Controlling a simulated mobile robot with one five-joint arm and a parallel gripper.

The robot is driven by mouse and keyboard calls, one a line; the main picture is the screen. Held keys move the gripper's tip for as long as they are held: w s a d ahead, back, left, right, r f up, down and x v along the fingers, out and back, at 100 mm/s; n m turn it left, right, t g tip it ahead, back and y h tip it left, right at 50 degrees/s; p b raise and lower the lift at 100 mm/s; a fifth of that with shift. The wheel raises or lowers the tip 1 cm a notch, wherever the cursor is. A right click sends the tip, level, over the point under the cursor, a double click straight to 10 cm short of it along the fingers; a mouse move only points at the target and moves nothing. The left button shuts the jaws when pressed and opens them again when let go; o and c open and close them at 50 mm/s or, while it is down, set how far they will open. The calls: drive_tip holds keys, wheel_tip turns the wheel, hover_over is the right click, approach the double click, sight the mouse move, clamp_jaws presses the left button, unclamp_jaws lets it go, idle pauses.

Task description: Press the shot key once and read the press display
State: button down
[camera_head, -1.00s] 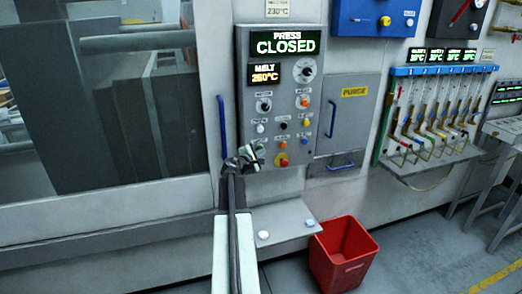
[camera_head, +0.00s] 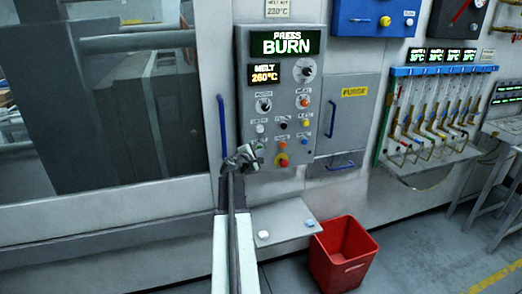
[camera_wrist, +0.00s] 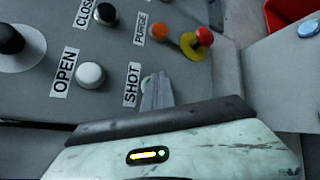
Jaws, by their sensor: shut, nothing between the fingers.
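The press display (camera_head: 286,43) at the top of the grey control panel (camera_head: 283,75) reads "PRESS BURN" in the head view. My gripper (camera_head: 252,152) is at the panel's lower left. In the wrist view the SHOT label (camera_wrist: 131,85) is beside my shut fingertips (camera_wrist: 155,88), which point at the panel there. The shot key itself is hidden behind the fingers, and I cannot tell whether they touch it. The white OPEN key (camera_wrist: 90,75), black CLOSE key (camera_wrist: 105,13) and orange PURGE key (camera_wrist: 158,29) show around them.
A melt display (camera_head: 265,75) reads 260°C. A red emergency-type knob on yellow (camera_wrist: 203,37) is close to the fingers. Below the panel is a grey shelf (camera_head: 285,222) with a white and a blue button. A red bin (camera_head: 343,262) stands beside it.

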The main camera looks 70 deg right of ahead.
drive_tip(key=shift+s+a, duration=0.5)
drive_tip(key=shift+a, duration=0.15)
drive_tip(key=s+a, duration=0.1)
drive_tip(key=a, duration=0.1)
drive_tip(key=s+a, duration=0.2)
drive_tip(key=shift+s, duration=0.1)
idle(0.8)
